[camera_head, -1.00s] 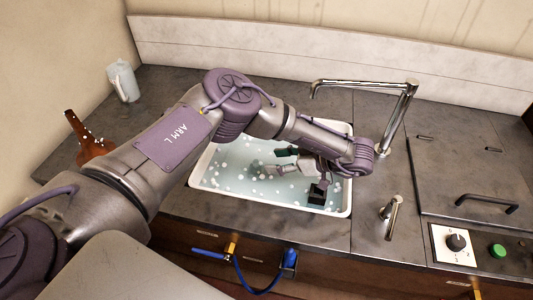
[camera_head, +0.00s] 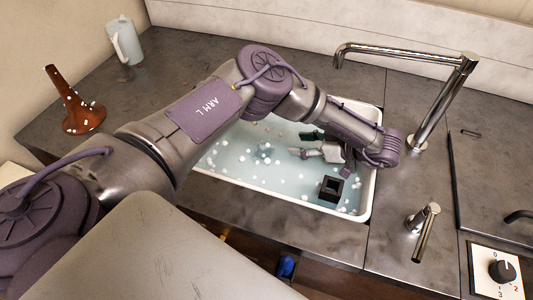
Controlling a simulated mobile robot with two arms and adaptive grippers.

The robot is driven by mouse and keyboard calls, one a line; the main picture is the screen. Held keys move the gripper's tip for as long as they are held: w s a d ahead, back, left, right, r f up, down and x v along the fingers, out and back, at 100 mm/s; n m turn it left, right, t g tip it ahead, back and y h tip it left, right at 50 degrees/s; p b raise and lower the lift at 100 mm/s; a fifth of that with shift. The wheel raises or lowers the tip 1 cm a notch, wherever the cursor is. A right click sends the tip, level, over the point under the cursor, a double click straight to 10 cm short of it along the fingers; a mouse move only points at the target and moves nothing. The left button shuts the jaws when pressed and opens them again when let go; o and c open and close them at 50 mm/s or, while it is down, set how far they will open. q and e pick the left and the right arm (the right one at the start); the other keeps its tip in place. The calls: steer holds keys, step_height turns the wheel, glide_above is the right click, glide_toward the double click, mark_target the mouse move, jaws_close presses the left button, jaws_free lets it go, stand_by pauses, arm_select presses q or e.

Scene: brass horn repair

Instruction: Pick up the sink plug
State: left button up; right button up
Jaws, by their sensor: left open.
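The sink (camera_head: 371,190) is a white-rimmed basin of pale blue water with many white foam bits. My left gripper (camera_head: 303,145) hangs low over the water in its right half, with its fingers pointing left. It is open, with nothing seen between its fingers. A black square block with a hollow top (camera_head: 331,189) shows in front of the gripper, near the sink's front right corner. I cannot tell whether it is the sink plug or whether it touches the gripper. A faint pale lump (camera_head: 263,152) shows left of the fingers. My right gripper is out of view.
A chrome faucet (camera_head: 441,102) arches behind the sink at the right. A small chrome tap (camera_head: 423,230) and a control dial (camera_head: 502,270) lie further right.

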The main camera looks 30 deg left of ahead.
mark_target(265, 143)
arm_select(q)
steer(key=x, duration=1.3)
steer(key=shift+s+a+f, duration=0.1)
steer(key=shift+a+f, duration=0.05)
steer(key=shift+a, duration=0.2)
jaws_close()
